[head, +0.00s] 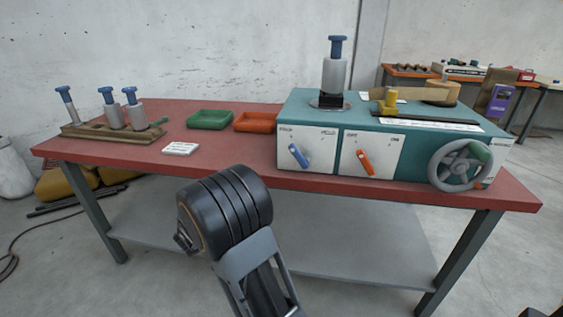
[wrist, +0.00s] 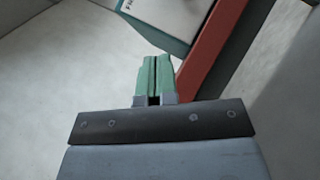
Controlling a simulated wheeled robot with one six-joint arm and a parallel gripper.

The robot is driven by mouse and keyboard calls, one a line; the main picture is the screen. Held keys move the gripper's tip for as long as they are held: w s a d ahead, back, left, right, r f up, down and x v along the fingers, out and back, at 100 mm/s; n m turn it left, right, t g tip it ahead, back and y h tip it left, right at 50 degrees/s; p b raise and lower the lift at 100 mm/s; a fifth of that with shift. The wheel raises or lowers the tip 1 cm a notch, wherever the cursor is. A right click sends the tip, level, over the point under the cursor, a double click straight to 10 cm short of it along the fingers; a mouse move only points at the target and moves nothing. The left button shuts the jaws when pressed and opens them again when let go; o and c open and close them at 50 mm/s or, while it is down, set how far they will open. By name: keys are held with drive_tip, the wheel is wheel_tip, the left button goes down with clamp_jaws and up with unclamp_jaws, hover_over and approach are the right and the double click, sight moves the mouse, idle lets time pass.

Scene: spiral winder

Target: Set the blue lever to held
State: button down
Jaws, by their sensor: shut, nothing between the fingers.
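The blue lever (head: 298,155) is on the left white panel (head: 314,163) on the front of the teal machine (head: 415,155). The lever is not in the wrist view. In the head view my arm is in front of the table, and the fingers are hidden.
An orange lever (head: 364,161) is on the panel to the right, and a grey handwheel (head: 461,165) is further right. Green (head: 210,119) and orange (head: 254,122) trays and a wooden rack (head: 112,134) of blue-topped cylinders stand on the red table (head: 240,159). The floor in front is clear.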

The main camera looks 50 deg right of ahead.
drive_tip(key=b, duration=0.1)
approach(299, 157)
drive_tip(key=w+d+r, duration=0.1)
drive_tip(key=w+d, duration=0.3)
drive_tip(key=w, duration=0.1)
drive_tip(key=shift+s+d+r, duration=0.45)
drive_tip(key=shift+s+r, duration=0.2)
drive_tip(key=shift+s, duration=0.1)
drive_tip(key=shift+s+d+r, duration=0.5)
drive_tip(key=shift+s+r, duration=0.15)
drive_tip(key=shift+s, duration=0.05)
drive_tip(key=shift+d, duration=0.1)
